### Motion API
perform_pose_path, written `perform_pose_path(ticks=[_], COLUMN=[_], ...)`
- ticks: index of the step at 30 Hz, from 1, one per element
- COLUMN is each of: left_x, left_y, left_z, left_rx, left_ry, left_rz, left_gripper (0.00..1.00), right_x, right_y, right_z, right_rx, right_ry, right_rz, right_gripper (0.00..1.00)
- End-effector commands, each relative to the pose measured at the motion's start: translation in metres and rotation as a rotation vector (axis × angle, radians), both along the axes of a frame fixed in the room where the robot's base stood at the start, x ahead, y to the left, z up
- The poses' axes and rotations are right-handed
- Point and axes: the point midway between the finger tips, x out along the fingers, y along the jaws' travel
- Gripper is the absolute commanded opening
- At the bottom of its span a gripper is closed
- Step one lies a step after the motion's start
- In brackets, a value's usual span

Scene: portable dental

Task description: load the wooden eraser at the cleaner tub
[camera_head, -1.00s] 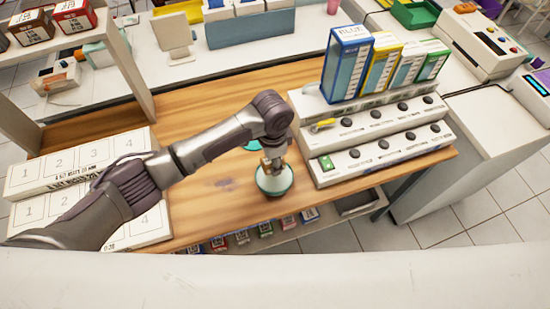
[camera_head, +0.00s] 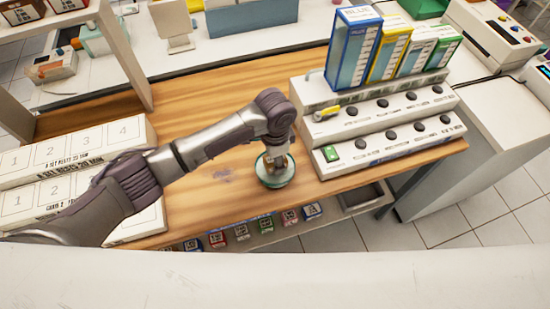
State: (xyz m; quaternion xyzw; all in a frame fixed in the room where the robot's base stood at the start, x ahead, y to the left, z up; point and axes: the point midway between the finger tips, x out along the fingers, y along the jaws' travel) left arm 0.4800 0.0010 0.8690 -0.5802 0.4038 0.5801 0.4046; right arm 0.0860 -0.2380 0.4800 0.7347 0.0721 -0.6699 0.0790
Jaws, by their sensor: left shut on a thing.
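The cleaner tub (camera_head: 275,183) is a small round teal-rimmed container on the wooden tabletop, near its front edge. My left gripper (camera_head: 277,163) points down right over the tub, with its fingertips low at or within the rim. It is shut on a small brownish thing, likely the wooden eraser, mostly hidden by the fingers. I cannot tell whether the eraser touches the tub's bottom. My right gripper is not in view.
A white stepped rack (camera_head: 378,122) with black knobs stands close right of the tub, with blue, yellow and green boxes (camera_head: 353,50) on top. White numbered trays (camera_head: 75,160) lie left, under my arm. Wooden tabletop (camera_head: 215,205) is bare between. Small boxes (camera_head: 241,233) sit on a shelf below.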

Motion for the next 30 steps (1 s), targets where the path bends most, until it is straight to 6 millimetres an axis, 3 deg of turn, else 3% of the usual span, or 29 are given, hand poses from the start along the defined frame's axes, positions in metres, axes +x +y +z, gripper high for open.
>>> perform_pose_path(ticks=[8,30], left_x=[0.0,-0.0001], left_y=[-0.0002,-0.0003], left_z=[-0.0003,-0.009], left_rx=[0.0,-0.001], left_ry=[0.0,0.0], left_rz=[0.0,0.0], left_gripper=[0.17,0.17], right_x=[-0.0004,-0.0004], right_y=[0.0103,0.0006], right_z=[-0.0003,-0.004], right_rx=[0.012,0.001], right_ry=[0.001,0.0], right_rz=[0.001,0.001], right_gripper=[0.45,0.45])
